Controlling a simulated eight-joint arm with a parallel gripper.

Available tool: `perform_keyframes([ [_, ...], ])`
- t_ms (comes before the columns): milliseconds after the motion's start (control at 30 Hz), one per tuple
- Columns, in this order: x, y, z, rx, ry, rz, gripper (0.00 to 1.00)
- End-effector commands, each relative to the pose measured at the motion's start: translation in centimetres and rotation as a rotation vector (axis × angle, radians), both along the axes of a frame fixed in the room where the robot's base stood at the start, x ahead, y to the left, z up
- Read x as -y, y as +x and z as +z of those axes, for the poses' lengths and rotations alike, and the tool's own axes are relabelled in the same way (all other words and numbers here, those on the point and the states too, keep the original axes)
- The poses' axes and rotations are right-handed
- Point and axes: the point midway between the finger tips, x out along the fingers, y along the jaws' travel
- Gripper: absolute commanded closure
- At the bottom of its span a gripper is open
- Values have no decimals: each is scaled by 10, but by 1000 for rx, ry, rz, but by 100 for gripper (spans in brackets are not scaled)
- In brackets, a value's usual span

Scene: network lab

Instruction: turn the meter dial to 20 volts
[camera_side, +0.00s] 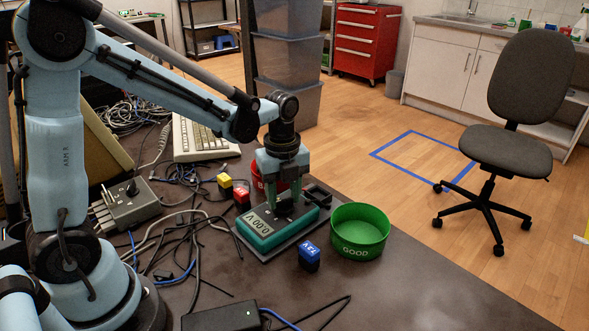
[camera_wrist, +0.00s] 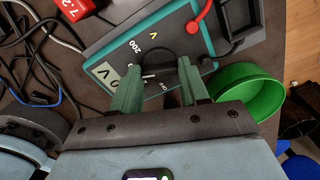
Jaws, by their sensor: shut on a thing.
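The teal meter (camera_side: 256,236) lies on a dark tray on the bench, and its display (camera_side: 258,220) reads about 0.00 V. My gripper (camera_side: 284,203) points down over the meter's face, with its fingers at the dial area.
A green bin marked GOOD (camera_side: 360,238) stands right of the meter. A blue battery (camera_side: 309,259) stands in front, and yellow (camera_side: 225,181) and red (camera_side: 242,197) ones to the left. A red bin (camera_side: 262,178) is behind my gripper. Loose cables (camera_side: 185,240) cover the left bench.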

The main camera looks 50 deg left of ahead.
Motion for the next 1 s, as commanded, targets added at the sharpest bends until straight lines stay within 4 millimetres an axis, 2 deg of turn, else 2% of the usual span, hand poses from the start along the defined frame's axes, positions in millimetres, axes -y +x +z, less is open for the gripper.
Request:
perform_keyframes([
  [133, 1, 0, 0, 0, -4, 0, 86],
  [167, 1, 0, 0, 0, -4, 0, 52],
  [300, 1, 0, 0, -1, -3, 0, 31],
  [667, 0, 0, 3, 0, -1, 1, 30],
  [833, 0, 0, 18, 0, -1, 1, 30],
  [1000, 0, 0, 46, 0, -1, 1, 30],
])
